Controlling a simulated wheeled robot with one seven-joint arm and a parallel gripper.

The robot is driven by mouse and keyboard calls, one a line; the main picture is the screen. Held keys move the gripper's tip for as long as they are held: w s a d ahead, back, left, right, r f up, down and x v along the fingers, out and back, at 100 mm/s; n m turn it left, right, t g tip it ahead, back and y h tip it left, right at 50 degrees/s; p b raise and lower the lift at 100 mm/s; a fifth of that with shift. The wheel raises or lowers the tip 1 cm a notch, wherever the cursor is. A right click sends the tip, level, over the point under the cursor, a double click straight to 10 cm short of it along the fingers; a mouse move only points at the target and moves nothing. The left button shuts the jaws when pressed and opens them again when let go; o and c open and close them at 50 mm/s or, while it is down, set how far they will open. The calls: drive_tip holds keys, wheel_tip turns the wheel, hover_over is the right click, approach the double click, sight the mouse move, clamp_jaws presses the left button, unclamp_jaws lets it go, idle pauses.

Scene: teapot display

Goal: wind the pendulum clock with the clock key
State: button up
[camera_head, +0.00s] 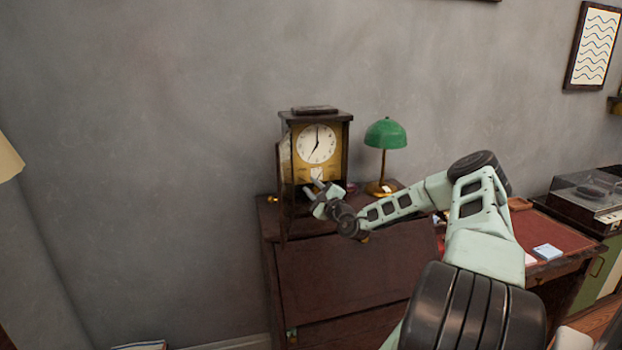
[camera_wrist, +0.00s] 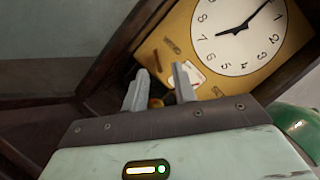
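The pendulum clock (camera_head: 300,137) stands on the desk, a dark wooden case with a gold front and a white dial. Its front door (camera_head: 286,165) stands open on the left. My gripper (camera_head: 314,187) is in front of the lower case, below the dial. In the wrist view my gripper (camera_wrist: 162,82) has its two fingers apart. A small gold-coloured part (camera_wrist: 156,102) shows between and behind them; I cannot tell whether it is the pendulum or a key. A pale tag (camera_wrist: 190,76) is on the gold front, partly behind the right finger. I cannot make out a clock key.
The wooden desk (camera_head: 340,275) carries a green lamp (camera_head: 385,134) right of the clock; its shade also shows in the wrist view (camera_wrist: 300,128). A small brass thing (camera_head: 272,199) is at the desk's left edge. A record player (camera_head: 587,197) stands far right.

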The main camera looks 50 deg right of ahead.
sight(305, 180)
drive_tip(key=shift+x, duration=1.35)
clamp_jaws()
drive_tip(key=shift+r+m+p, duration=0.1)
drive_tip(key=shift+m+p, duration=0.4)
drive_tip(key=m+h+p, duration=0.1)
drive_tip(key=m, duration=0.1)
drive_tip(key=m+h+p, duration=0.1)
drive_tip(key=m, duration=0.1)
drive_tip(key=shift+w+a+m+t, duration=0.1)
drive_tip(key=shift+m+t, duration=0.2)
drive_tip(key=shift+m, duration=0.1)
drive_tip(key=shift+w+a+m+h+p, duration=0.1)
drive_tip(key=shift+m+h+p, duration=0.5)
drive_tip(key=shift+m+h, duration=0.7)
drive_tip(key=shift+m+h+p, duration=0.55)
drive_tip(key=shift+m+h, duration=0.15)
drive_tip(key=shift+m, duration=1.2)
drive_tip(key=shift+m, duration=0.3)
